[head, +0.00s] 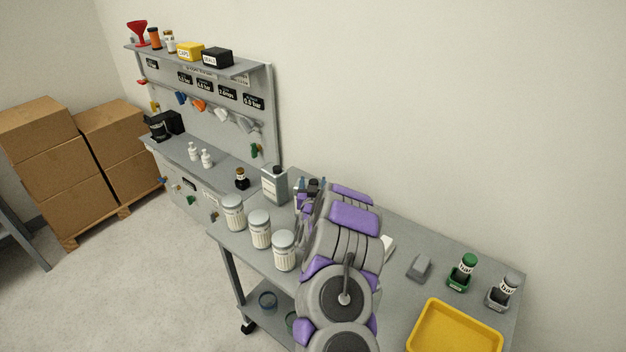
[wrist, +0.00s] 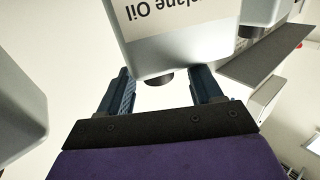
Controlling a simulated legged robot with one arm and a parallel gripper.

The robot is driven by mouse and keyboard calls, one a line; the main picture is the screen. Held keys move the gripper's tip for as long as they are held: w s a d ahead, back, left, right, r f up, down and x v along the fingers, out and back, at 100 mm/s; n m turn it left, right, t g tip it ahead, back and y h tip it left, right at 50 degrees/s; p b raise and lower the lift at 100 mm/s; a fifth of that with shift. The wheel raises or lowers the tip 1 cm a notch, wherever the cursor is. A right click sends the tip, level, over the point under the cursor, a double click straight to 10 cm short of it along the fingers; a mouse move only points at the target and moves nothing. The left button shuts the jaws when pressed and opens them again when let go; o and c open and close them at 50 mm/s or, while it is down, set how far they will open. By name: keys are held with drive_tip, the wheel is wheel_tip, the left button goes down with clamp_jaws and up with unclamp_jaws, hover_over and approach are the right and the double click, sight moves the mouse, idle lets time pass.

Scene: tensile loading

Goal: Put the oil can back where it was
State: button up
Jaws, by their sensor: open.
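The oil can is a grey metal can with a white label and a dark cap. In the head view a grey can (head: 274,187) stands upright at the bench's back left, just left of my gripper (head: 312,187). In the wrist view a can labelled "…plane Oil" (wrist: 185,45) appears upside down, its dark cap between the two blue fingers of my gripper (wrist: 162,84). The fingers are apart, with pale space on both sides of the cap. I cannot tell whether they touch the can. My arm hides part of the bench behind it.
Three white jars (head: 260,229) stand in a row left of my arm. A small dark bottle (head: 241,178) is left of the can. A yellow tray (head: 455,328) and green-capped bottle (head: 468,265) are at right. The wrist view shows another grey body (wrist: 18,105) at left.

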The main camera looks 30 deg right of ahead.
drive_tip(key=p+v, duration=0.1)
drive_tip(key=v, duration=0.8)
idle(0.5)
